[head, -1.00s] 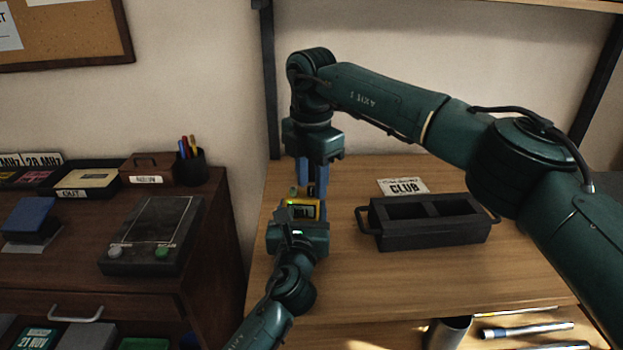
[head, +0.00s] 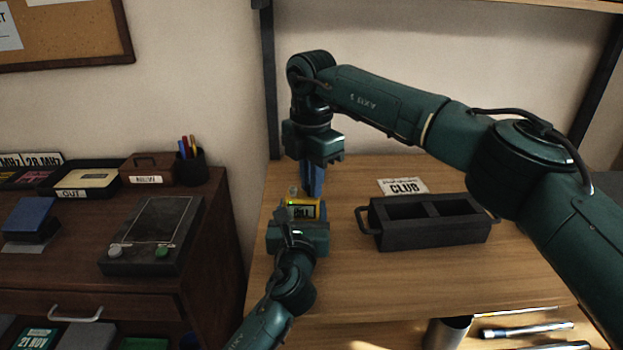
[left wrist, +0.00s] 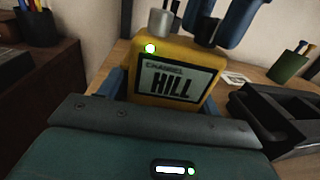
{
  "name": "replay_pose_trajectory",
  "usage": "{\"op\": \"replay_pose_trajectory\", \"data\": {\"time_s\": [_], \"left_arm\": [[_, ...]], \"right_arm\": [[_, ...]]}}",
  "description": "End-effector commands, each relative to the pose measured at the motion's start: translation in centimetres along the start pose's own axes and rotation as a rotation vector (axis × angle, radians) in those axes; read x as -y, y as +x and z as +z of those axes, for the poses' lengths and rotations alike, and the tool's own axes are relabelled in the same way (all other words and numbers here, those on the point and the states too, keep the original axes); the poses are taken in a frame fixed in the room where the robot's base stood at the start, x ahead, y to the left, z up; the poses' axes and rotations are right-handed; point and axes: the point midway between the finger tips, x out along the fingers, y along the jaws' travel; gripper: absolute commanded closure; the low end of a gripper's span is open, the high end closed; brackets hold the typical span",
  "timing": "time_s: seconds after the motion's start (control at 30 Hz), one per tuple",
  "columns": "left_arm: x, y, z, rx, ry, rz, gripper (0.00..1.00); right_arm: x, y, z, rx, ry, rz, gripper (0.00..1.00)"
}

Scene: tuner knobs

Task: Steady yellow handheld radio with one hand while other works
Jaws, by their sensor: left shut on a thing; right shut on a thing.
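The yellow handheld radio (head: 303,208) stands upright over the near left of the wooden bench, its lower part hidden. Its screen reads "CHANNEL HILL" and a green light glows in the left wrist view (left wrist: 177,82). My left gripper (head: 298,225) is shut around its body, blue fingers at its sides. A silver-grey knob (left wrist: 160,22) sits on the radio's top left. My right gripper (head: 311,185) points down from above, its blue fingers shut on a dark knob (left wrist: 206,34) on the radio's top right; the fingers partly hide this knob.
A black two-compartment caddy (head: 432,238) with side handles stands right of the radio, before a "CLUB" card (head: 404,187). A dark wooden cabinet at left bears a dark slanted device (head: 150,262), labelled trays and a pen cup (head: 190,167). Bench front right is clear.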

Motion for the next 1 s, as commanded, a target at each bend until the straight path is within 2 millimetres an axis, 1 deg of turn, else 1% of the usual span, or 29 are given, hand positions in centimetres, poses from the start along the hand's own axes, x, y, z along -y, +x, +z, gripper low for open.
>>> {"op": "replay_pose_trajectory", "data": {"time_s": [0.17, 0.37, 0.57, 1.0], "left_arm": [[0.0, 0.0, -0.03, -0.001, -0.001, 0.0, 0.68], [0.01, 0.0, -0.03, -0.001, -0.001, 0.0, 0.68], [0.01, 0.0, -0.03, -0.001, 0.0, 0.0, 0.68], [0.0, 0.01, -0.04, -0.001, 0.0, 0.0, 0.68]], "right_arm": [[-0.01, -0.04, -0.04, 0.0, -0.029, 0.0, 1.0], [-0.01, -0.05, -0.05, 0.0, -0.125, 0.001, 1.0], [-0.01, -0.05, -0.05, 0.0, -0.289, 0.001, 1.0], [0.01, -0.04, -0.06, -0.001, -0.707, 0.0, 1.0]]}}
